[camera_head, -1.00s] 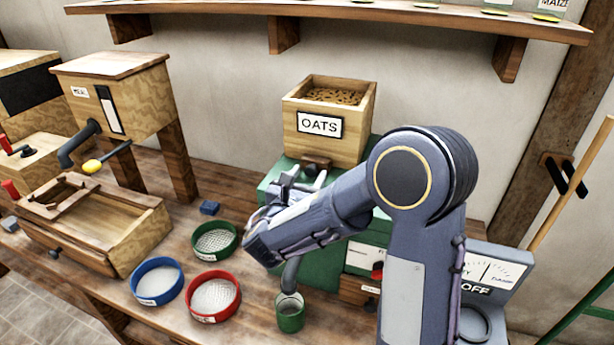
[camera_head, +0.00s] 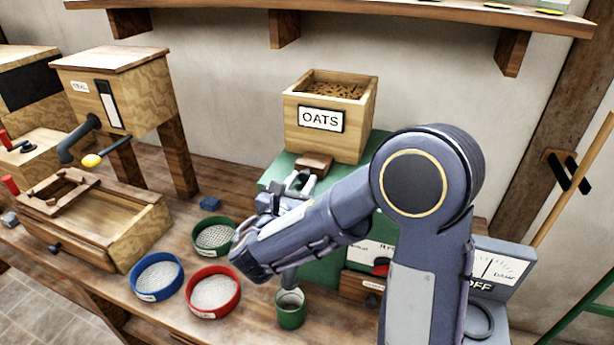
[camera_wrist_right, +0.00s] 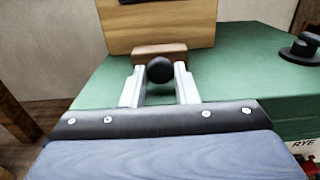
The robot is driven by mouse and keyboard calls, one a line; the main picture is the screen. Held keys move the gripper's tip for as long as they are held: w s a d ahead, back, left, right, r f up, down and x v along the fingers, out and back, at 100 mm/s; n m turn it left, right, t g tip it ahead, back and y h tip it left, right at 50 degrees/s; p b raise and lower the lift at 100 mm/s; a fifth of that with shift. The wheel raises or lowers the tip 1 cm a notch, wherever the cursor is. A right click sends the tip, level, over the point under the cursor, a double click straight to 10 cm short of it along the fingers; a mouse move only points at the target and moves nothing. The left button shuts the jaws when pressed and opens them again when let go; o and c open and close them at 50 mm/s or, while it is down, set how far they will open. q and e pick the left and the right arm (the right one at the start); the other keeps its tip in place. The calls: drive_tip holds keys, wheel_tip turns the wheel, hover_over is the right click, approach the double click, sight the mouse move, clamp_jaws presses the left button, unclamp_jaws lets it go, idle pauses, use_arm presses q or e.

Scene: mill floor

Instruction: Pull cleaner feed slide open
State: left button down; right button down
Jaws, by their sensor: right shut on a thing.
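The cleaner is the green machine (camera_head: 279,172) with the wooden OATS hopper (camera_head: 301,122) on top. The feed slide (camera_head: 315,163) is a small brown wooden block sticking out under the hopper's front. In the right wrist view the slide (camera_wrist_right: 160,53) has a round black knob (camera_wrist_right: 160,70) on its front. My right gripper (camera_head: 302,181) is shut on that knob, one finger on each side; it also shows in the right wrist view (camera_wrist_right: 160,80). My right forearm covers much of the cleaner's front. My left gripper is not in view.
A green sieve (camera_head: 213,251), a blue sieve (camera_head: 135,285) and a red sieve (camera_head: 233,300) lie on the bench left of my arm. A green cup (camera_head: 291,318) stands under the spout. A scale (camera_head: 503,258) stands at right. A shelf (camera_head: 390,12) runs above.

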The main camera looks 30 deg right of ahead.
drive_tip(key=shift+s+a, duration=0.3)
drive_tip(key=shift+a, duration=0.15)
drive_tip(key=shift+d+f, duration=0.1)
drive_tip(key=c, duration=1.5)
unclamp_jaws()
drive_tip(key=o, duration=0.4)
drive_tip(key=shift+s, duration=0.1)
drive_tip(key=shift+c, duration=0.2)
drive_tip(key=v, duration=0.8)
